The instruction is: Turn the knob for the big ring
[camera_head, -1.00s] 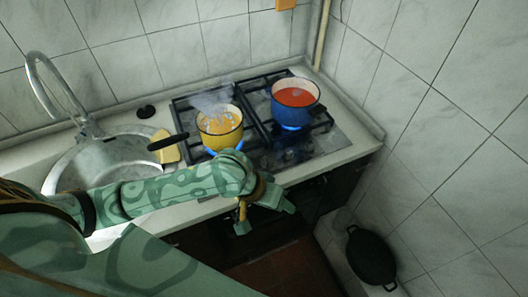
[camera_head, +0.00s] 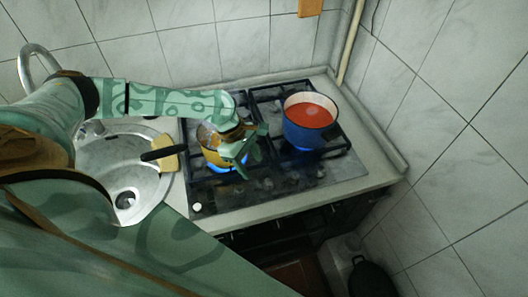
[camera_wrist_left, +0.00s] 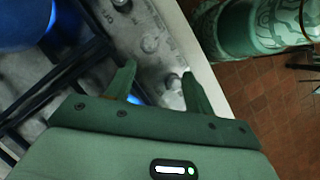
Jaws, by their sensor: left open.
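The gas hob (camera_head: 315,180) has several small knobs along its front strip. A pale knob (camera_head: 197,207) sits at the front left corner, and darker knobs (camera_head: 268,184) sit near the middle front. In the left wrist view a round metal knob (camera_wrist_left: 150,44) lies beyond the fingertips, and another knob (camera_wrist_left: 172,93) lies close by the right finger. My left gripper (camera_head: 252,152) is open above the hob, in front of the yellow pot; its fingers (camera_wrist_left: 157,72) point down at the knob strip with nothing between them. My right gripper is out of view. Which knob serves the big ring is unclear.
The yellow pot (camera_head: 212,158), partly hidden by my arm, stands over a blue flame (camera_head: 220,169); its dark handle (camera_head: 157,154) points left. A blue pot (camera_head: 305,130) with red contents stands at the right. The sink (camera_head: 110,165) is left; tiled wall (camera_head: 450,130) bounds the right.

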